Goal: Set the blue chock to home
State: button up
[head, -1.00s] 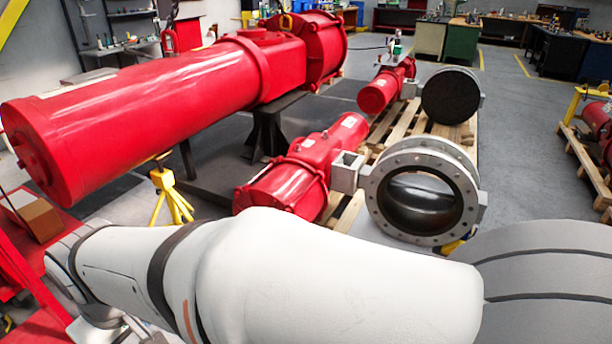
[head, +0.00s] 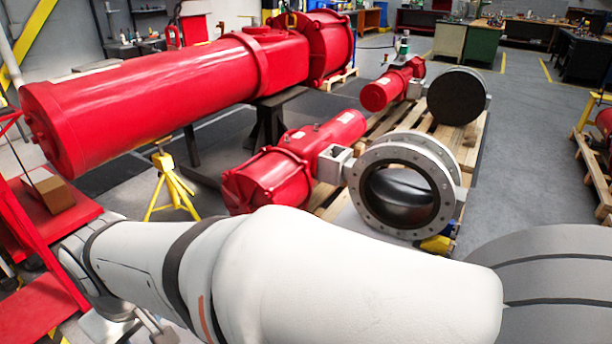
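A small dark blue piece (head: 450,230) shows low at the right of the large grey valve ring, against a yellow part (head: 437,244). It is too small and partly hidden to tell whether it is the blue chock. No other clear blue chock shows, and I cannot make out a marked home place. My white arm crosses the bottom of the head view and hides the floor behind it.
A long red actuator (head: 150,100) lies on a black stand and a yellow jack stand (head: 168,185). The grey valve ring (head: 400,190) and a smaller red actuator (head: 290,165) rest on a wooden pallet (head: 476,150). A red cart (head: 50,225) stands left. Grey floor is open at right.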

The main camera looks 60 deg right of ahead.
aim_at(446, 231)
jog(key=k, duration=1.8)
jog(key=z, duration=2.5)
jog(key=i, duration=1.15)
jog(key=z, duration=0.85)
jog(key=i, duration=1.35)
jog(key=z, duration=0.4)
